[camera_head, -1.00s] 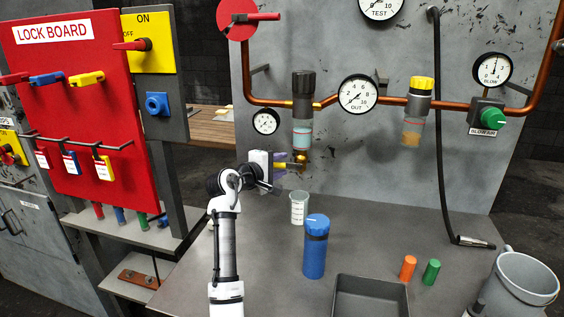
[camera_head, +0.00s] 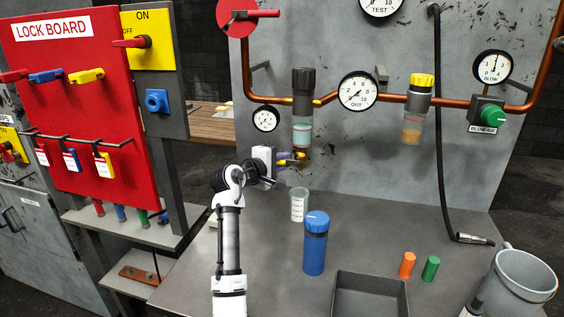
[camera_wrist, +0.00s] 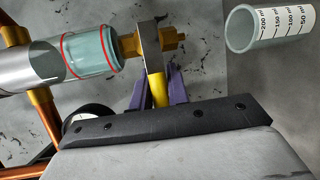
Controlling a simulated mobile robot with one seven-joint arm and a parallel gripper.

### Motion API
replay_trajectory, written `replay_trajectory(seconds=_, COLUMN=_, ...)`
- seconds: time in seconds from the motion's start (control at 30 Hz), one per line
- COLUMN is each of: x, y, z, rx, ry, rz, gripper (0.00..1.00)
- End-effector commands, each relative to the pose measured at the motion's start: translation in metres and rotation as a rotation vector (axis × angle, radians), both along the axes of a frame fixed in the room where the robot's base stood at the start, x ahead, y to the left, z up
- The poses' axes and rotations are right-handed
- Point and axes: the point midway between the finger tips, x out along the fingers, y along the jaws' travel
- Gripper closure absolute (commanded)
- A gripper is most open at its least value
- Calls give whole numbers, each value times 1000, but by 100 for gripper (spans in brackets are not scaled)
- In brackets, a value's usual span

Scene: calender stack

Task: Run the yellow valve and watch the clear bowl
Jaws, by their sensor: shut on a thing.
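The clear bowl (camera_head: 302,132) hangs under the black-topped unit on the copper pipe and holds pale bluish liquid. In the wrist view the bowl (camera_wrist: 92,52) shows two red rings. The brass drain fitting (camera_wrist: 172,42) is at its lower end. The yellow valve lever (camera_wrist: 159,90) projects from this fitting. My gripper (camera_wrist: 158,97) is shut on the lever, with a purple finger on either side. In the head view my gripper (camera_head: 286,160) is just left of the fitting, and the lever is partly hidden.
A graduated cup (camera_head: 299,205) stands on the bench below the bowl. A blue canister (camera_head: 315,245), grey tray (camera_head: 370,276), orange (camera_head: 407,265) and green (camera_head: 431,269) cylinders and a bucket (camera_head: 525,280) are to the right. A second bowl (camera_head: 412,131) holds amber liquid.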

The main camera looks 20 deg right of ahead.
Motion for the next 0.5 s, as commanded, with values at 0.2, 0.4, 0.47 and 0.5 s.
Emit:
replay_trajectory(seconds=0.2, x=-1, y=-1, z=-3, rx=-32, ry=27, rz=-2, gripper=100)
replay_trajectory(seconds=0.4, x=-1, y=-2, z=-9, rx=-122, ry=91, rz=-4, gripper=100)
replay_trajectory(seconds=0.47, x=-2, y=-2, z=-11, rx=-157, ry=115, rz=-3, gripper=100)
replay_trajectory(seconds=0.5, x=-2, y=-3, z=-12, rx=-181, ry=132, rz=-4, gripper=100)
